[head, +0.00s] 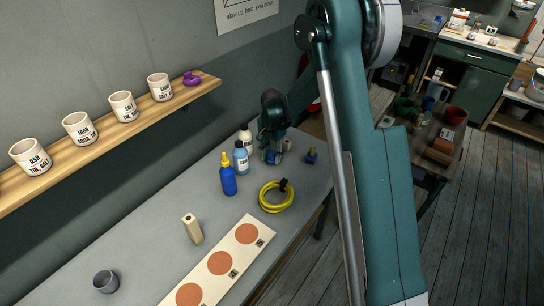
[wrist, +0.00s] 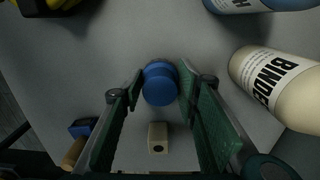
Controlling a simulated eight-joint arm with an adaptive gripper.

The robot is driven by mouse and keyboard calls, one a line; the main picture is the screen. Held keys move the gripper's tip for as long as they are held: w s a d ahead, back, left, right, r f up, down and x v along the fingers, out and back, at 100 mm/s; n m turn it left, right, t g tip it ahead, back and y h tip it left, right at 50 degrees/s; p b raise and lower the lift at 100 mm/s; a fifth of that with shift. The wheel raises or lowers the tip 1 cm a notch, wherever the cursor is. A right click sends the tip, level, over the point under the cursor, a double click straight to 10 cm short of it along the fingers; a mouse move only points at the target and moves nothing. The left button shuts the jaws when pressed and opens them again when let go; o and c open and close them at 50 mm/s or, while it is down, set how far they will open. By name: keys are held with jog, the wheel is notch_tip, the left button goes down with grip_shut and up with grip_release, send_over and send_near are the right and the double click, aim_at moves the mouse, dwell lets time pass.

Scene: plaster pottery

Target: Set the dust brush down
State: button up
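My gripper (wrist: 160,78) is partly closed, with its green fingertips close against both sides of a blue, round-ended piece, taken to be the dust brush (wrist: 160,88). I see this piece nearly end-on, and no bristles show. Whether its far end touches the table cannot be told. In the head view my gripper (head: 271,157) is low over the far end of the grey table (head: 150,238), and what it holds is mostly hidden there.
Beside my gripper stand a cream binder bottle (wrist: 278,82) and a blue bottle (head: 241,157). A blue bottle with a yellow cap (head: 228,181) and a yellow coil (head: 275,207) are nearer. A beige block (wrist: 158,138) and a small blue object (head: 311,155) are close by.

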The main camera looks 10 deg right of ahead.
aim_at(272, 153)
jog(key=o, duration=0.5)
jog(key=shift+c, duration=0.2)
jog(key=shift+r, duration=0.15)
notch_tip(272, 153, up, 12)
jog(key=p, duration=0.1)
dwell(0.4)
jog(key=shift+r, duration=0.1)
dwell(0.4)
